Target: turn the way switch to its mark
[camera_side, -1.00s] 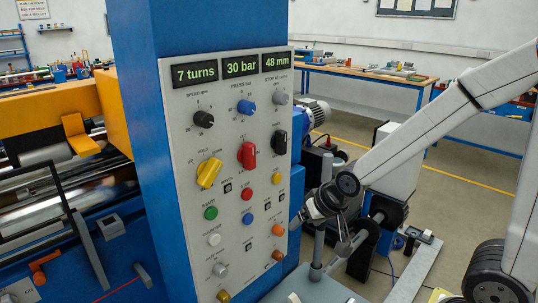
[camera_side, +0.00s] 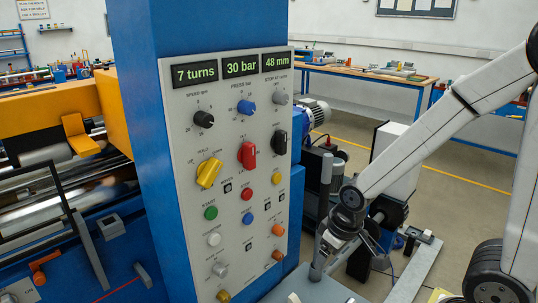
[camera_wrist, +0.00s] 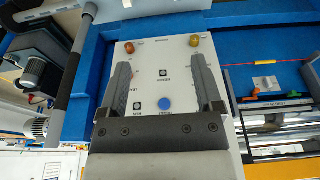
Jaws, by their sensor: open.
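The grey control panel (camera_side: 232,180) carries three turn switches in its middle row: a yellow one (camera_side: 209,172) tilted, a red one (camera_side: 247,154) upright and a black one (camera_side: 279,142) upright. My gripper (camera_wrist: 163,65) is open and empty. In the side view it is right of the panel's lower right edge, apart from the switches. In the wrist view, a blue button (camera_wrist: 165,103) on a panel face shows between the fingers, and none of the three switches is visible.
Displays on the panel top read 7 turns, 30 bar and 48 mm. Several buttons and small knobs sit below the switches, including a green button (camera_side: 211,213). Grey posts (camera_side: 324,190) stand right of the panel, close to my arm. Rollers (camera_side: 70,195) lie left of the column.

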